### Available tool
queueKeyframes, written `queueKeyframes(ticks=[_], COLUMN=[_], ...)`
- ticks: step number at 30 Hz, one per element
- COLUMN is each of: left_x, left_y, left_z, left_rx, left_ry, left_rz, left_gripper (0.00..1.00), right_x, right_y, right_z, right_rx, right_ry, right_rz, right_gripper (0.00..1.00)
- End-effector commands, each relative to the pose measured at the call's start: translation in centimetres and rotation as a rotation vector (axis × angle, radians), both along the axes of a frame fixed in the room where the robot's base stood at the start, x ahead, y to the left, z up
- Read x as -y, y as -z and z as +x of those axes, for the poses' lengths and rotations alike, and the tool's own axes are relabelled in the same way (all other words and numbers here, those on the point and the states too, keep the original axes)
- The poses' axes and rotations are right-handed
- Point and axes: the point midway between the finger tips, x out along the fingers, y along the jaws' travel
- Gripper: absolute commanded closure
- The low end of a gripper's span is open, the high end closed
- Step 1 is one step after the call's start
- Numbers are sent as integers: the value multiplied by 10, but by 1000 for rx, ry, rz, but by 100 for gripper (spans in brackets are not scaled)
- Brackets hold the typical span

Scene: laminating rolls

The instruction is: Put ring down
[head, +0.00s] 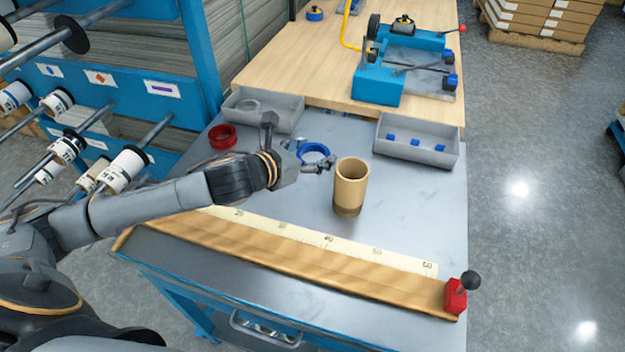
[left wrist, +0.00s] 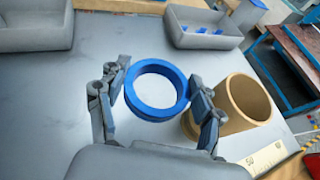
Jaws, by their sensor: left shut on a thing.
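A blue ring (head: 314,152) is held by my left gripper (head: 306,158) over the grey metal table (head: 270,190). In the left wrist view the ring (left wrist: 157,68) sits between the two fingers of the gripper (left wrist: 157,93), with its open centre facing the camera. I cannot tell whether the ring touches the table. A tan cardboard tube (head: 351,185) stands upright just right of the gripper. It also shows beside the right finger in the left wrist view (left wrist: 236,106). A red ring (head: 222,138) lies at the table's left side. My right gripper is not in view.
A grey tray (head: 292,122) stands at the back left and another grey tray (head: 415,150) with blue pieces at the back right. A wooden ruler board (head: 300,250) with a red knob-topped block (head: 456,297) runs along the front. A rack of rolls (head: 125,165) stands left.

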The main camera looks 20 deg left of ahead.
Motion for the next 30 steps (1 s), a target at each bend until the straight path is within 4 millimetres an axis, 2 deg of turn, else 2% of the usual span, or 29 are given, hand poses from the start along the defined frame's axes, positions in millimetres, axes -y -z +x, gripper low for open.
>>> queueKeyframes(ticks=[1, 3, 11, 16, 28, 29, 30], left_x=[0, 0, 0, 0, 0, 0, 0], left_y=[14, 25, 44, 70, 77, 78, 77], left_z=[0, 0, 0, 0, 0, 0, 0], left_rx=[-3, 0, 2, -1, 2, 2, 2], left_ry=[-1, 0, 0, -1, -1, -1, 0], left_rz=[-2, -1, -2, -3, 1, 1, -1], left_gripper=[67, 67, 67, 67, 67, 31, 23], right_x=[0, 0, 0, -1, -5, -5, -5], right_y=[4, 6, 9, 14, 15, 15, 14], right_z=[-1, -2, -3, -3, -3, -3, -3], right_rx=[-2, -3, -4, -5, -5, -5, -5], right_ry=[0, 0, 0, 0, 1, 1, 1], right_rz=[0, -1, 0, 0, 5, 5, 5], right_gripper=[14, 14, 14, 14, 14, 14, 14])
